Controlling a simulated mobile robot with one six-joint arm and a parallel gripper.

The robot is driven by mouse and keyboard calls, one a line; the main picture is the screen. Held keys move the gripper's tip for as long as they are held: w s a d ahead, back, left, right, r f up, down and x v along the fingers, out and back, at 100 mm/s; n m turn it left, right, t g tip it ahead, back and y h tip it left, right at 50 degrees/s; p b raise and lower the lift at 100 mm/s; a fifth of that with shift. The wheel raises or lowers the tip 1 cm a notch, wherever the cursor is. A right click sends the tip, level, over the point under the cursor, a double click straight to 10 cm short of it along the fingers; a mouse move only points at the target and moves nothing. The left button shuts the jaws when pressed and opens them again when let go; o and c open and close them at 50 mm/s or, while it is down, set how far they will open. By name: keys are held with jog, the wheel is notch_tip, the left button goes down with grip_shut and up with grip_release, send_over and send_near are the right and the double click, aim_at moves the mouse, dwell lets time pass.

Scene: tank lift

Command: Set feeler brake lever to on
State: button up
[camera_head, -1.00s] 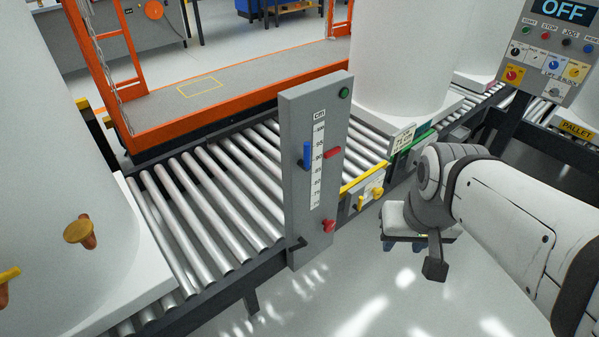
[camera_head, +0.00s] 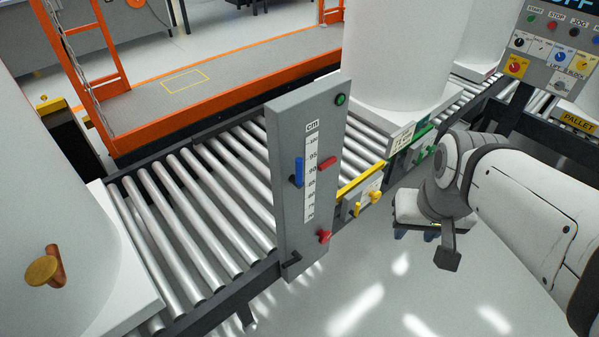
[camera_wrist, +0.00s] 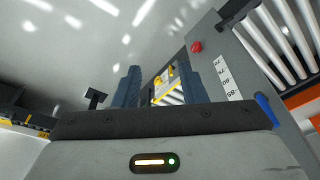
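A grey upright gauge post (camera_head: 285,150) with a cm scale stands at the roller conveyor's near side. It carries a blue slider (camera_head: 298,171), a red handle (camera_head: 327,163) and a lower red knob (camera_head: 325,236). Just right of it, a small panel on the conveyor side has yellow levers (camera_head: 357,208). I cannot tell which part is the feeler brake lever, or its setting. My gripper (camera_head: 415,236) is right of the panel, apart from it. In the wrist view, its fingers (camera_wrist: 160,88) are spread and empty, with the yellow-lever panel (camera_wrist: 166,82) seen between them.
The roller conveyor (camera_head: 200,205) runs behind the post and bears large white tanks (camera_head: 400,50). An orange-framed platform (camera_head: 215,85) lies beyond. A control console (camera_head: 555,50) stands at the upper right. The floor in front is clear.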

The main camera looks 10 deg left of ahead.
jog(key=shift+s, duration=0.15)
jog(key=n+t+h+b, duration=0.5)
jog(key=n+b, duration=2.1)
jog(key=b, duration=0.3)
send_near(282, 267)
jog(key=x, duration=0.4)
jog(key=b+x, duration=0.3)
jog(key=x, duration=0.4)
grip_shut()
